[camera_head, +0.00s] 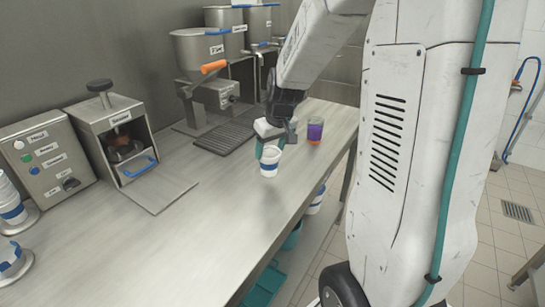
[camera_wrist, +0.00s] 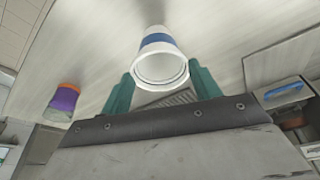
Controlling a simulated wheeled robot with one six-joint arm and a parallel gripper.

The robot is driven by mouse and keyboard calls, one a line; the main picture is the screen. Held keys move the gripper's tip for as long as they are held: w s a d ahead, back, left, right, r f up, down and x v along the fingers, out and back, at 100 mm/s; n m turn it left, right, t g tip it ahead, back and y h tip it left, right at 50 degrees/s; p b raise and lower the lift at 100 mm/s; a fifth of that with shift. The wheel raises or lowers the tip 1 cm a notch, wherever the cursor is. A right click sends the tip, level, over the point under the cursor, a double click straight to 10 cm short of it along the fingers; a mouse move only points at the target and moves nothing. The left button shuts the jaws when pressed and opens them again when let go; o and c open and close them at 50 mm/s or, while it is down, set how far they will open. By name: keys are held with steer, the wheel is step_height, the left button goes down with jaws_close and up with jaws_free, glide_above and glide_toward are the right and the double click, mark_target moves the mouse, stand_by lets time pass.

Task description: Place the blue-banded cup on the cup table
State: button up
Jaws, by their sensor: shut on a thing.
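A white cup with a blue band (camera_head: 269,166) is upright between the teal fingers of my gripper (camera_head: 269,151), above the long steel counter (camera_head: 200,230). I cannot tell for sure whether its base touches the counter. In the wrist view my gripper (camera_wrist: 161,74) is shut on the cup (camera_wrist: 157,41), with one finger on each side and the cup's open mouth facing the camera. The cup looks empty. No surface is clearly marked as the cup table.
Machines with a drip tray (camera_head: 226,137) and a press (camera_head: 118,140) line the back. White cup stacks (camera_head: 12,212) stand at far left. The counter's front middle is clear.

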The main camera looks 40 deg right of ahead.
mark_target(274, 153)
steer(key=shift+d, duration=0.45)
steer(key=shift+f, duration=1.8)
steer(key=shift+f, duration=0.15)
steer(key=o, duration=1.2)
steer(key=shift+c, duration=0.2)
